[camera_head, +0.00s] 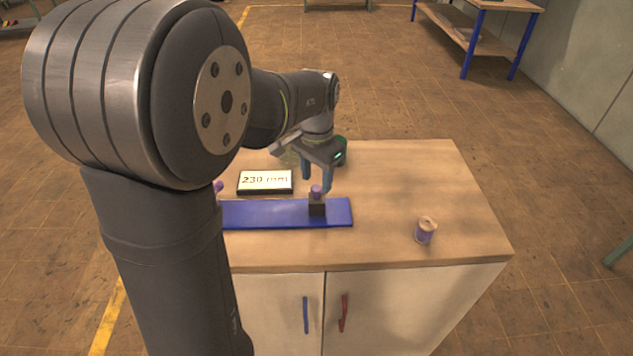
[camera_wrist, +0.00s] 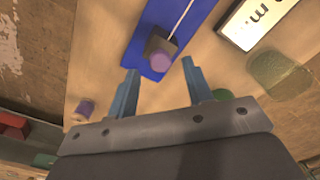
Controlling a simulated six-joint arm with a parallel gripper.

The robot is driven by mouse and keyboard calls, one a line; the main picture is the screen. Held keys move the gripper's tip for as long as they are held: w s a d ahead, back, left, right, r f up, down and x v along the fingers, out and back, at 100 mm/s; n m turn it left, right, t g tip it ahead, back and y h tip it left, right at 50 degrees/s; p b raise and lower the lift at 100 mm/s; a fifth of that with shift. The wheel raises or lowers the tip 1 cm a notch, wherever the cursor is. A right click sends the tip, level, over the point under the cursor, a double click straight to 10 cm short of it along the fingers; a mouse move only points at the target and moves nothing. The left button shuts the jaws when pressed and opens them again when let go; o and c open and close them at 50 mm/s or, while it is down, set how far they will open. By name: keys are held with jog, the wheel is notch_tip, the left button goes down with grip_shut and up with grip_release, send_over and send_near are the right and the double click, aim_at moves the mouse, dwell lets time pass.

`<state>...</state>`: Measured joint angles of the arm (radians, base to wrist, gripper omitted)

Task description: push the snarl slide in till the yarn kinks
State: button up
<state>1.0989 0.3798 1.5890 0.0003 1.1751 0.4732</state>
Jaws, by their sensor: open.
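A blue board (camera_head: 270,214) lies along the front of the wooden table. The snarl slide, a dark block (camera_head: 317,208) with a purple knob (camera_head: 316,190), sits near the board's right end. In the wrist view the knob (camera_wrist: 161,61) and block (camera_wrist: 157,45) show with a pale yarn (camera_wrist: 183,17) running straight from the block along the board. My gripper (camera_head: 316,178) is open just above and behind the slide. In the wrist view its fingers (camera_wrist: 160,70) lie to either side of the knob, with nothing held; contact cannot be told.
A display (camera_head: 265,182) reading 230 mm lies behind the board. A spool (camera_head: 425,230) stands at the table's right. A purple piece (camera_head: 218,187) is partly hidden by my arm. A translucent greenish object (camera_wrist: 280,72) stands near the display. The table's right side is mostly clear.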

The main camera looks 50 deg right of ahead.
jog(key=shift+f, duration=1.15)
grip_shut()
jog(key=w+a, duration=0.6)
grip_release()
